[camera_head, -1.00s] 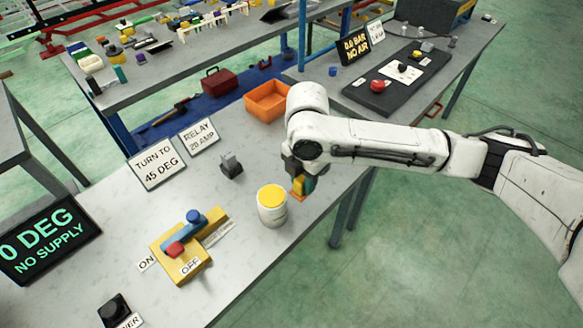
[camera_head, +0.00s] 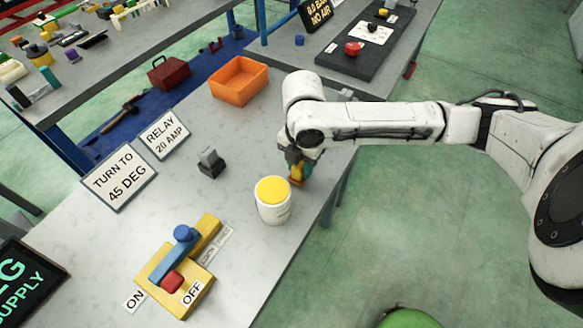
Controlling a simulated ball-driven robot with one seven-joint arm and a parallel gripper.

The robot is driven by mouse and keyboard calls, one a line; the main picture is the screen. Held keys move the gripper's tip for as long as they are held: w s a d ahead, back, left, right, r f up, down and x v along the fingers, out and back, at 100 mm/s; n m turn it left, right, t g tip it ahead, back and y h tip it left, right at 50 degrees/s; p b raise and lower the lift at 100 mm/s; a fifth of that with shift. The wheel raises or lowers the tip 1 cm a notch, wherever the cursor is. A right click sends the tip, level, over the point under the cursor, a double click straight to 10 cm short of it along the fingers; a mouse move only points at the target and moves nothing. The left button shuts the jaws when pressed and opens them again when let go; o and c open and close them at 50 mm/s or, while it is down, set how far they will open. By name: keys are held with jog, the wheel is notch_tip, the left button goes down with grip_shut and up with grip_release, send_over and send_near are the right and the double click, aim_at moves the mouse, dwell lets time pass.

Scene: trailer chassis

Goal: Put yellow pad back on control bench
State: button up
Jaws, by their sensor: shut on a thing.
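My gripper (camera_head: 298,174) points down near the right edge of the grey bench (camera_head: 235,130), just behind and right of a white tub with a yellow lid (camera_head: 273,200). It is shut on a small yellow piece (camera_head: 296,173), which looks like the yellow pad. Teal and orange parts show beside and below this piece, and I cannot tell what they belong to. The fingers are small and partly hidden by the wrist. I cannot tell whether the piece touches the bench top.
A yellow ON/OFF switch with a blue lever (camera_head: 175,258), a small grey-black block (camera_head: 211,163), and signs (camera_head: 119,183) stand on the bench. An orange bin (camera_head: 238,80) is behind. A black panel with a red button (camera_head: 353,50) is farther back. The bench's middle is mostly bare.

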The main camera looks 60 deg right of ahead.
jog(key=shift+d+f, duration=0.1)
jog(key=shift+f, duration=0.1)
jog(key=shift+f, duration=0.2)
jog(key=o, duration=1.1)
notch_tip(320, 180, up, 12)
jog(key=shift+r, duration=0.25)
